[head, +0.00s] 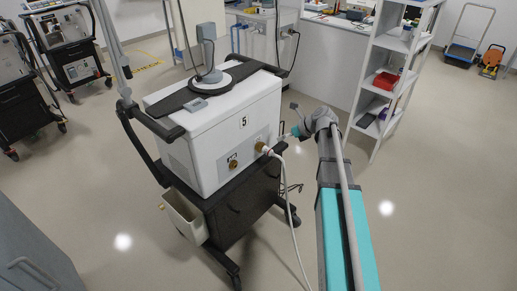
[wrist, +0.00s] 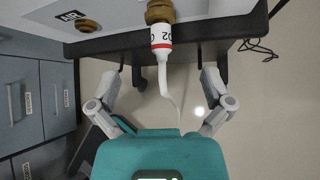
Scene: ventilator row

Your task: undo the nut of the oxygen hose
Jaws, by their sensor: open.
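The oxygen hose's brass nut (wrist: 160,12) sits at the top of the wrist view, on the ventilator's white panel. Below it is the hose's white end (wrist: 161,42) with a red band and O2 lettering. The white hose (head: 295,235) hangs from the ventilator (head: 215,125) to the floor in the head view; the nut (head: 261,147) shows beside it. My gripper (wrist: 159,82) is open and empty, its fingers apart on either side of the hose, below the nut in the picture. In the head view my gripper (head: 289,134) is small, right of the nut; its fingers are unclear.
A second brass fitting, marked AIR (wrist: 88,25), is left of the nut. The black cart (head: 240,205) carries a beige bin (head: 184,215). A grey shelf (head: 392,75) stands right of my arm. Blue-grey drawers (wrist: 30,95) stand left.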

